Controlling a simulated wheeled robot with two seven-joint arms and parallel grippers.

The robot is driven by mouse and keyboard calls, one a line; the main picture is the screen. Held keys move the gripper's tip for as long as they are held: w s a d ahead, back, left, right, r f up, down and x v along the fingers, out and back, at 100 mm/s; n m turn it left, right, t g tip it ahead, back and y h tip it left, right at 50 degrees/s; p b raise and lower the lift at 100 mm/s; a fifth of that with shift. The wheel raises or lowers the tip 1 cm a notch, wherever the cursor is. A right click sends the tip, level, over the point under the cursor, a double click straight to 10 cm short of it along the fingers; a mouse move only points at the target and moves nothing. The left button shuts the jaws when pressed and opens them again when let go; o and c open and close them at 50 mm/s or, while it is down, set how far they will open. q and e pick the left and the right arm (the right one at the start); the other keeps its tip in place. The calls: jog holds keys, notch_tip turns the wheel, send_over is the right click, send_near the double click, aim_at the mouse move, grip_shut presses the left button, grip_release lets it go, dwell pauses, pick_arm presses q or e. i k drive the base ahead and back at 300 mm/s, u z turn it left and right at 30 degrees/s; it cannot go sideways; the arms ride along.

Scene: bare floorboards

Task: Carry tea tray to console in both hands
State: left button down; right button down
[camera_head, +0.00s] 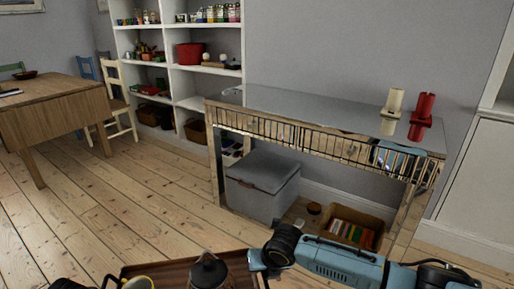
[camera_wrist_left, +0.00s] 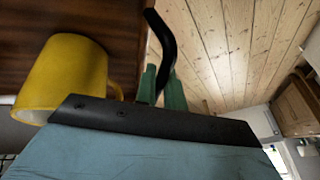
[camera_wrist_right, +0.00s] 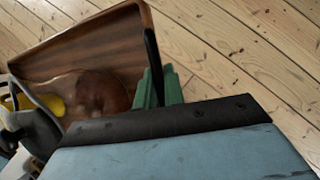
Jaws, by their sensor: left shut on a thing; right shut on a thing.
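The brown wooden tea tray (camera_head: 176,271) is at the bottom of the head view, partly cut off. It carries a dark lidded pot (camera_head: 208,272) and a yellow mug (camera_head: 138,283), which is large in the left wrist view (camera_wrist_left: 65,75). A brown rounded thing (camera_wrist_right: 100,93) also lies in the tray. My right gripper (camera_head: 262,262) is shut on the tray's right side. My left gripper (camera_wrist_left: 162,88) is shut on the tray's other side, beside the mug. The console (camera_head: 300,104), with a shiny top and slatted front, stands ahead to the right, apart from the tray.
A grey box (camera_head: 262,184) and a book basket (camera_head: 356,226) sit beneath. A wooden table (camera_head: 58,108) is at left. Floorboards between are clear.

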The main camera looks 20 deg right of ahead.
aim_at(316, 107)
jog(key=z, duration=0.55)
jog(key=i, duration=0.95)
jog(key=z, duration=0.55)
jog(key=i, duration=0.5)
jog(key=z, duration=0.2)
